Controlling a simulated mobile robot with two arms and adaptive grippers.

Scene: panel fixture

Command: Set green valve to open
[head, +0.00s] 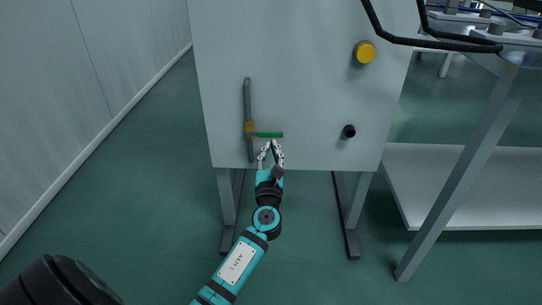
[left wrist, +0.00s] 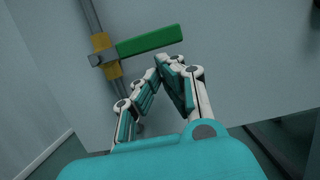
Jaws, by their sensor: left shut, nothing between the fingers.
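The green valve handle (head: 268,134) sticks out to the right from a brass-coloured valve body (head: 250,129) on a vertical grey pipe (head: 247,98), low on the left of the pale panel. The handle lies crosswise to the pipe. In the left wrist view the green handle (left wrist: 149,41) also points right from the yellow valve body (left wrist: 105,54). My left gripper (head: 271,143) is just below the handle, its fingertips together and empty. In the left wrist view the fingertips (left wrist: 166,62) appear just under the handle; I cannot tell whether they touch it. My right gripper is not in view.
The panel (head: 300,70) stands on dark-footed legs. It carries a yellow knob (head: 365,52) and a black knob (head: 349,131) on the right. Black cables (head: 430,42) hang across its upper right. A metal table (head: 470,160) stands at the right. Floor is clear on the left.

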